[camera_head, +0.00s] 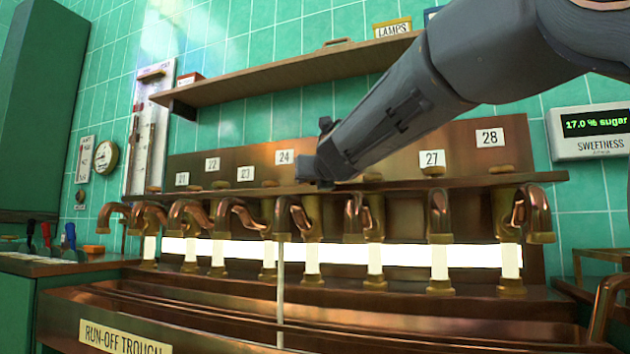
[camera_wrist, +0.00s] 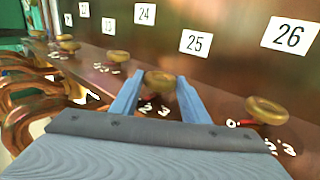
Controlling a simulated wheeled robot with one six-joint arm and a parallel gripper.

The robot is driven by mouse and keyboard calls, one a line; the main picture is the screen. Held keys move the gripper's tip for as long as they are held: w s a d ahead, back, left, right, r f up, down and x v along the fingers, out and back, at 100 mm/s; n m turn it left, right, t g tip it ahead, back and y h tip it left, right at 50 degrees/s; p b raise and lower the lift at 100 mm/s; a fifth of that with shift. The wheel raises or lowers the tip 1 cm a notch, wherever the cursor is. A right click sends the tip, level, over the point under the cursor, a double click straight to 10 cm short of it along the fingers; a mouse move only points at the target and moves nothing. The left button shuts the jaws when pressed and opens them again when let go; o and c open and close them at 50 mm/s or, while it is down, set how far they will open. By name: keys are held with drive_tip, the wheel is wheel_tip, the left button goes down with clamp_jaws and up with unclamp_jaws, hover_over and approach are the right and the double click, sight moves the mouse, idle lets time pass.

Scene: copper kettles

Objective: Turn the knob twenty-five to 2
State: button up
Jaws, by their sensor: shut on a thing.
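In the wrist view, knob twenty-five (camera_wrist: 159,80) is a round brass knob on the wooden shelf, below the plate marked 25 (camera_wrist: 195,42). My gripper (camera_wrist: 157,84) is shut on it, with one blue-grey finger on each side. A red pointer shows under the knob, beside white dial digits. The fingers cover part of the dial, so I cannot tell which digit the pointer meets. In the head view my gripper (camera_head: 314,172) reaches down to the shelf right of plate 24. My arm hides plate 25 and the knob there.
Neighbouring brass knobs (camera_wrist: 118,57) (camera_wrist: 266,110) stand on either side. Copper spouts (camera_head: 301,215) hang below the shelf. A thin pale stream (camera_head: 280,295) falls toward the run-off trough (camera_head: 200,335). The sweetness display (camera_head: 595,125) reads 17.0 % sugar. An upper shelf (camera_head: 280,70) runs behind my arm.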

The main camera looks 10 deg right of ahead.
drive_tip(key=o, duration=1.1)
drive_tip(key=shift+c, duration=0.2)
drive_tip(key=shift+s, duration=0.15)
drive_tip(key=s, duration=0.7)
drive_tip(key=shift+s+a+p, duration=0.15)
drive_tip(key=shift+s+p, duration=0.25)
